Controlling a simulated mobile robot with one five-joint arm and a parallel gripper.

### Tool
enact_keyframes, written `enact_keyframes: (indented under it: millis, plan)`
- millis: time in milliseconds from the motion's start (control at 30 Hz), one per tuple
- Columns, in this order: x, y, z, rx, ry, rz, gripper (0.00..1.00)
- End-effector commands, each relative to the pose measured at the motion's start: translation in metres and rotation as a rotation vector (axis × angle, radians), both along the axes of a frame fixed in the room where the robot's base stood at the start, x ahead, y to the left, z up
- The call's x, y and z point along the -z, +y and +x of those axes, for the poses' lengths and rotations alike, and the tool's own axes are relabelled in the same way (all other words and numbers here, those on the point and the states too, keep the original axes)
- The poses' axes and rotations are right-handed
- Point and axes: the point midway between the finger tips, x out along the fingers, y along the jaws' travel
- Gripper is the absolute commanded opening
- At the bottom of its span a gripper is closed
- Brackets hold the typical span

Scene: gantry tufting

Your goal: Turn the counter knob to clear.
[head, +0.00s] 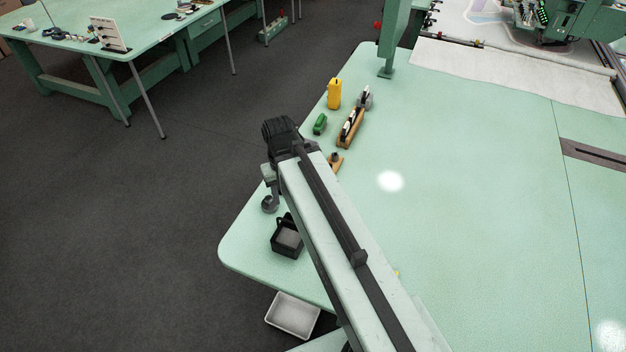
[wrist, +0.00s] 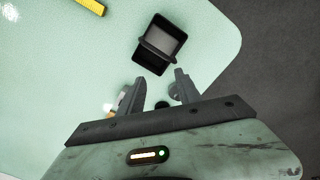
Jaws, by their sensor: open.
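My gripper (wrist: 159,76) is open, its two dark fingers apart with nothing held between the tips. A small dark round knob-like part (wrist: 162,104) shows between the finger bases in the wrist view. A grey round object (head: 269,203), perhaps the counter, is near the table's left edge in the head view, below the end of my arm. I cannot tell for sure which part is the counter knob, or whether my gripper touches it. My arm hides part of this area in the head view.
A black handled tray (head: 287,237) sits near the table corner; it also shows in the wrist view (wrist: 148,61). A yellow object (head: 334,93), a green one (head: 320,124) and a wooden holder (head: 350,129) stand farther back.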

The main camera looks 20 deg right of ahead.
Motion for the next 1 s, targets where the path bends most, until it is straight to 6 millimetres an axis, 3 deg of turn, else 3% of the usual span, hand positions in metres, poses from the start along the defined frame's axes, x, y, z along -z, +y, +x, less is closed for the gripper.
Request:
enact_keyframes:
  millis: [67,300,433,733,1000]
  plan:
    - [0.008,-0.008,0.012,-0.031,0.000,0.001,0.45]
    - [0.061,-0.111,0.099,-0.417,0.005,0.011,0.45]
    - [0.071,-0.147,0.120,-0.574,0.005,0.015,0.45]
    - [0.078,-0.152,0.120,-0.619,0.005,0.016,0.45]
    - [0.123,-0.151,0.120,-0.619,0.005,0.016,0.45]
